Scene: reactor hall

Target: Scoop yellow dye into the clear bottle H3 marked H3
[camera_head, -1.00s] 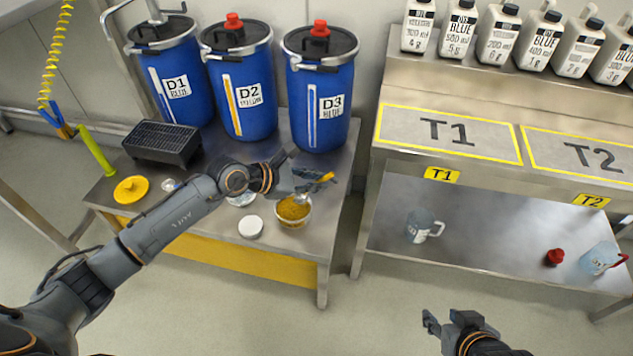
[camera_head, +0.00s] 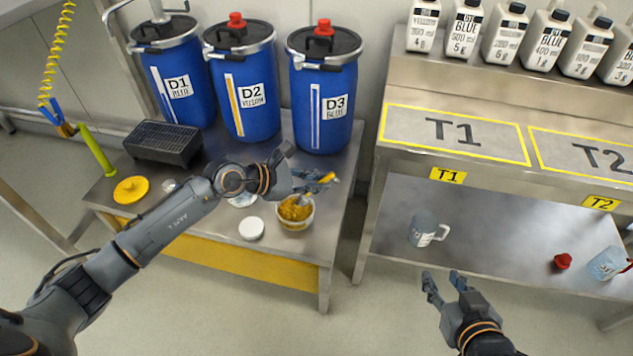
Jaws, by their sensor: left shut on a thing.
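An open tub of yellow powder (camera_head: 296,223) stands on the steel table below the blue drums. My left gripper (camera_head: 322,180) is shut on a scoop with a yellow handle (camera_head: 329,178), just above the tub. The scoop's head points down at the powder; whether it touches the powder is hard to tell. My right gripper (camera_head: 444,280) is open and empty above the floor, in front of the lower shelf. I cannot make out a bottle marked H3. A clear, round item (camera_head: 243,200) lies partly hidden by my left arm.
A white lid (camera_head: 251,228), a yellow lid (camera_head: 130,190) and a black rack (camera_head: 163,142) share the table. Drums D1, D2 (camera_head: 246,92) and D3 stand behind. A grey mug (camera_head: 423,230) and red cap (camera_head: 562,261) are on the lower shelf. T1 (camera_head: 455,133) is clear.

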